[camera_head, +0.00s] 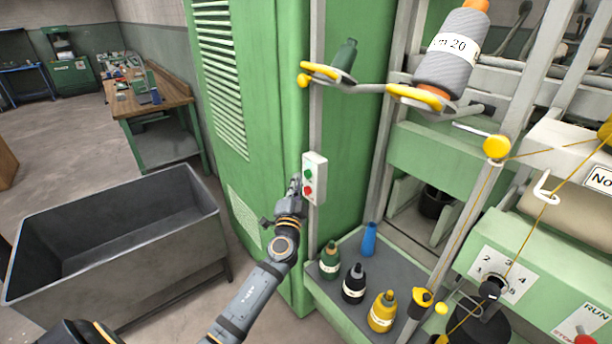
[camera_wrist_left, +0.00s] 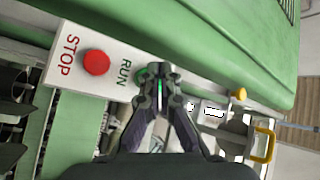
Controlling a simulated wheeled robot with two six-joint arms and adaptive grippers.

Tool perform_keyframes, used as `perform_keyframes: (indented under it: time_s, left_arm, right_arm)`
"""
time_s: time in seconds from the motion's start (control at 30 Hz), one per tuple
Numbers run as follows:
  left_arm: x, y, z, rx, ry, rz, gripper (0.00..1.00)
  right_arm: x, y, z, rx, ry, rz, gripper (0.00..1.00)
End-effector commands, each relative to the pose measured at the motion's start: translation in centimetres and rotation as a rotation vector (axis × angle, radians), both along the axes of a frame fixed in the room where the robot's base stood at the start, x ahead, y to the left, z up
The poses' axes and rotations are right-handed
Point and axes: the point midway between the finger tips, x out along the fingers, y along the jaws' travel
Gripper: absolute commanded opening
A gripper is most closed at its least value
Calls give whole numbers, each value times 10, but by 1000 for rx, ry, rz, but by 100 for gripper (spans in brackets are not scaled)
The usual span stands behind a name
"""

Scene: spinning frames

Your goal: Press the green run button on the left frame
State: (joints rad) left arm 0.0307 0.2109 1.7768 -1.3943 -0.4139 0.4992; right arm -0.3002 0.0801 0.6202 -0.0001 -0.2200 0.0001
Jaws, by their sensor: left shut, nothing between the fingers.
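A white switch box (camera_head: 318,190) is fixed to the edge of the left green frame. It carries a green run button (camera_head: 308,173) above a red stop button (camera_head: 308,190). My left gripper (camera_head: 295,184) is shut and empty, just left of the box in the head view. In the left wrist view, its closed fingertips (camera_wrist_left: 160,72) lie over the end of the box beside the word RUN and largely hide the green button. The red stop button (camera_wrist_left: 96,62) shows clear of the fingers. I cannot tell whether the tips touch the green button. My right gripper is not in view.
A dark metal bin (camera_head: 120,245) stands at the left. Several yarn bobbins stand on a grey shelf (camera_head: 345,285) below the box. A large grey bobbin (camera_head: 450,60) sits above, at the right. A workbench (camera_head: 155,95) stands behind, with open floor around it.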

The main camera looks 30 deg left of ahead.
Motion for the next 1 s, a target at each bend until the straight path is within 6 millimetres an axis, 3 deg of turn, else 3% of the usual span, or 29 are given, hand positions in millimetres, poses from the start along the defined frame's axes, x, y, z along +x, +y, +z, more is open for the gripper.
perform_keyframes:
  time_s: [0.17,0.6,1.0]
  left_arm:
    - [-6,3,-1,3,1,1,0]
    - [-44,18,-1,2,1,-1,0]
    - [-46,19,0,0,0,0,0]
  right_arm:
    - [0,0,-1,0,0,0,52]
    - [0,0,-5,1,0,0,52]
    - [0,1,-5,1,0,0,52]
